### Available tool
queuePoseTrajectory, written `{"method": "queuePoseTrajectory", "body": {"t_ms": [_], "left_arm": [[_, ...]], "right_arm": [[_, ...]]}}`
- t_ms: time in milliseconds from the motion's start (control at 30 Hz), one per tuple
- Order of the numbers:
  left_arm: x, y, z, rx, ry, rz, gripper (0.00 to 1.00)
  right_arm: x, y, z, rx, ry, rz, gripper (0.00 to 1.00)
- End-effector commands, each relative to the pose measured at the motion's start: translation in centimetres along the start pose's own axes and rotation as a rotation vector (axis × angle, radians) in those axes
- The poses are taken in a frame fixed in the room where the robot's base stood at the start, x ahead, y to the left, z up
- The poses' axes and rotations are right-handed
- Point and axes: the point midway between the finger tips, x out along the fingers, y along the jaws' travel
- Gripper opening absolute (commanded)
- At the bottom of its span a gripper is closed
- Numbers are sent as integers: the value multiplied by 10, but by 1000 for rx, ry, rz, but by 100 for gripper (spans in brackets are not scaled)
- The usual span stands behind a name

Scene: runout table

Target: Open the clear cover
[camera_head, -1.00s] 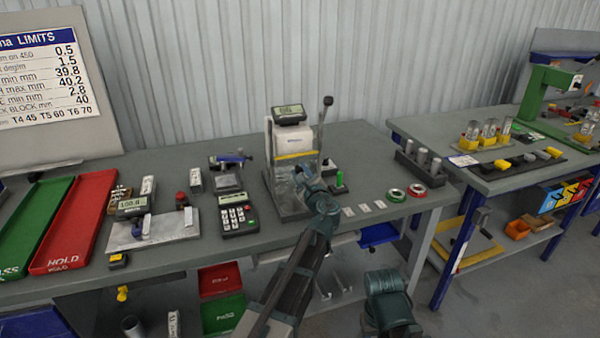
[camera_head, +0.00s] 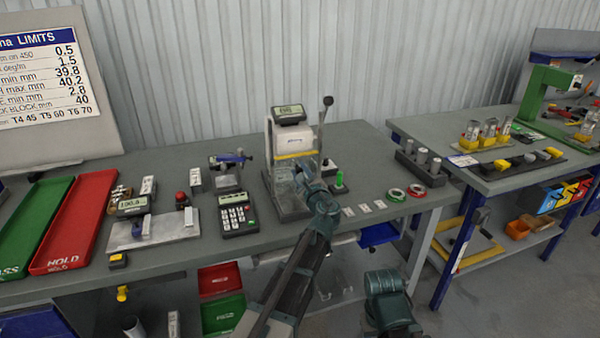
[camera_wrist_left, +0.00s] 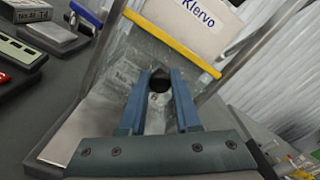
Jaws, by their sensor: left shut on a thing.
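The tester (camera_head: 292,142) with a white housing, a yellow strip and a display on top stands at the back middle of the table. The clear cover (camera_wrist_left: 125,62) is a see-through panel below the yellow strip, between the tester's posts. In the head view my left gripper (camera_head: 302,176) is at the front of the tester, and my wrist hides much of the cover. In the left wrist view my two blue fingers (camera_wrist_left: 159,92) are shut on a dark round knob (camera_wrist_left: 160,81) in front of the cover.
A lever with a black ball (camera_head: 327,101) rises at the tester's right. A calculator-like keypad (camera_head: 236,214) lies to its left. A green button (camera_head: 339,179) and two tape-like rings (camera_head: 406,192) lie to the right. Red (camera_head: 80,225) and green trays are at the far left.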

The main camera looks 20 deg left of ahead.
Motion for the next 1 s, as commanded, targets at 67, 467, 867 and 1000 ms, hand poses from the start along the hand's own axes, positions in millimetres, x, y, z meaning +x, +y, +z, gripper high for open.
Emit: {"method": "queuePoseTrajectory", "body": {"t_ms": [67,467,867,1000], "left_arm": [[0,-2,2,-1,0,0,0],[0,-36,45,-1,0,0,0],[0,-75,95,0,0,0,0],[0,-80,101,0,-1,0,0]], "right_arm": [[-3,0,0,0,0,0,50],[-58,6,3,0,0,0,50],[-120,12,7,0,0,0,50],[-128,12,8,0,0,0,50]]}}
